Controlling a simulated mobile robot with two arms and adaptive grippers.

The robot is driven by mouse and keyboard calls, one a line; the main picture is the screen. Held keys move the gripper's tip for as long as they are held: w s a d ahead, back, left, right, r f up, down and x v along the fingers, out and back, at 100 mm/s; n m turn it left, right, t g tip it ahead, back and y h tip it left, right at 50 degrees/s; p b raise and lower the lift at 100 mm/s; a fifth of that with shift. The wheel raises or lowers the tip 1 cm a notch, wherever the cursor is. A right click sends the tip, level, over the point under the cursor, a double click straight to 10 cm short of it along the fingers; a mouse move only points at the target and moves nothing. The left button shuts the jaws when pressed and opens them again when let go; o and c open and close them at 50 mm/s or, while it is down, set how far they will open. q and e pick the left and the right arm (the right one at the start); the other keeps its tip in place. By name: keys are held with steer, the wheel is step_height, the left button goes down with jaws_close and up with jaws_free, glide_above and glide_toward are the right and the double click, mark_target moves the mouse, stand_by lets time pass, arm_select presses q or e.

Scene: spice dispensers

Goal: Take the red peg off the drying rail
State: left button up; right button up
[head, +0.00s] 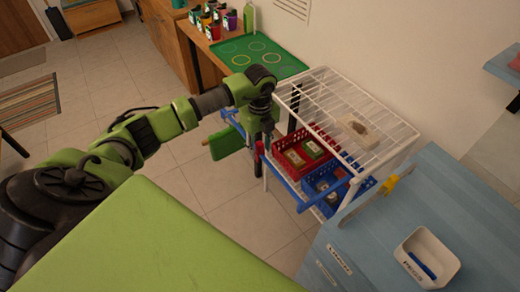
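A small red piece, which looks like the red peg (259,148), is at the blue rail (284,182) along the front of the white wire rack. My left gripper (266,138) points down just beside and above it. Its fingers are small and partly hidden by the wrist, so I cannot tell whether they are open or touch the red piece. A green cloth (228,141) hangs at the rail's left end. My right gripper is out of view.
The wire rack (345,108) holds a red basket (318,133) and a blue basket below its top shelf. A blue table at right has a yellow clip (392,184) at its edge and a white tray (448,262) with a blue item inside. Open floor lies left of the rack.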

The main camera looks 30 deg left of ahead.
arm_select(q)
steer(key=c, duration=0.8)
steer(key=shift+o, duration=0.2)
steer(key=shift+r, duration=0.15)
steer(key=shift+r+p, duration=2.55)
steer(key=shift+r, duration=0.85)
